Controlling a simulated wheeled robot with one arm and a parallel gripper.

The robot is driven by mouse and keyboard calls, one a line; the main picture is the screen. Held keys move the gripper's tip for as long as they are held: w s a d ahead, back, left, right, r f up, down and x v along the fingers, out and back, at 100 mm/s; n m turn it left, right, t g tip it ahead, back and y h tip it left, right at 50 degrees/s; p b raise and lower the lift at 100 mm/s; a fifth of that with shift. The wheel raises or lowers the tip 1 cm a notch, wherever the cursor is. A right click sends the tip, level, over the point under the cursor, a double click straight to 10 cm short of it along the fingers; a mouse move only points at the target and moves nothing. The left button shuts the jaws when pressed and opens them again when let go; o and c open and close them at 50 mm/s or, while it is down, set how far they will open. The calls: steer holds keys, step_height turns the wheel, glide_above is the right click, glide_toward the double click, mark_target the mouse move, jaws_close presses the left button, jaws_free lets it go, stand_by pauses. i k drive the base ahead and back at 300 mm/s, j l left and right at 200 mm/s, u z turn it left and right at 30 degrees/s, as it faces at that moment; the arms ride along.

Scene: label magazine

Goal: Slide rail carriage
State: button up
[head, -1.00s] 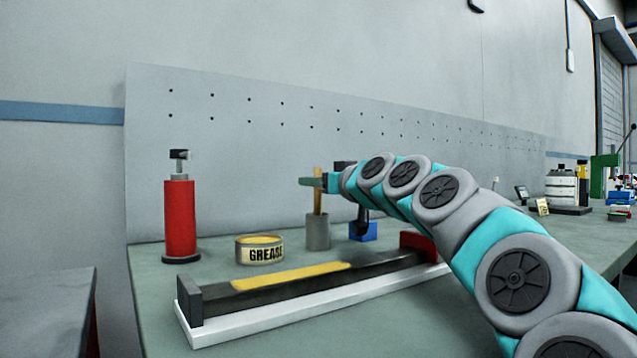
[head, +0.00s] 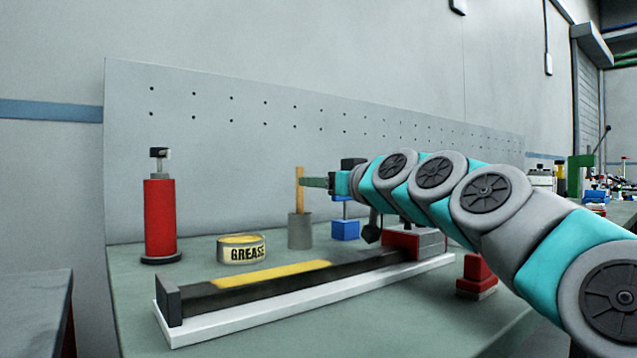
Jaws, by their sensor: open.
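A dark rail (head: 300,280) lies on a white base (head: 215,328) along the bench, with an upright end block at its left end and a yellow strip on its top. The carriage appears to be the red and grey block (head: 402,241) at the rail's right end, partly hidden behind my arm. The fingertips are close beside a wooden stick (head: 299,188) standing in a grey cup (head: 299,232). I cannot tell whether they touch it. My gripper is well away from the carriage.
A yellow grease tin (head: 241,251) and a red bottle (head: 160,217) stand left of the cup. A blue block (head: 345,230) sits to the cup's right. A red object (head: 477,272) is at the right front, near my arm. A pegboard (head: 220,140) closes off the back.

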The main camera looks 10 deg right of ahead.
mark_target(421, 244)
steer(key=k+l, duration=0.25)
steer(key=k, duration=0.2)
steer(key=k+l, duration=0.25)
steer(key=k, duration=0.25)
steer(key=k+l, duration=0.25)
steer(key=k, duration=0.2)
